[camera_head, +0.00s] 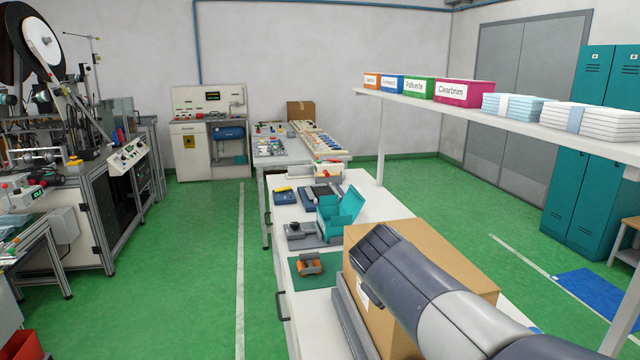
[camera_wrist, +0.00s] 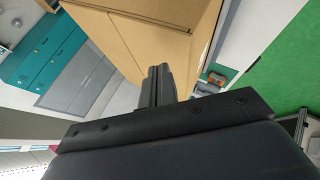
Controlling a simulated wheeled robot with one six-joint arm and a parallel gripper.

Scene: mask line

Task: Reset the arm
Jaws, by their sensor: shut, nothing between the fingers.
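My gripper (camera_wrist: 159,72) shows in the wrist view as two dark fingers pressed together, with nothing between them. It is in front of a cardboard box (camera_wrist: 120,50); I cannot tell the exact gap. In the head view my grey arm reaches in from the lower right, in front of the same box (camera_head: 455,252) on the white bench (camera_head: 375,209). The fingers cannot be made out in that view.
An orange object (camera_head: 309,264) on a green mat and an open teal box (camera_head: 340,208) stand on the bench left of my arm. A shelf (camera_head: 500,117) with labelled boxes runs above. Green floor (camera_head: 205,260) is open to the left.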

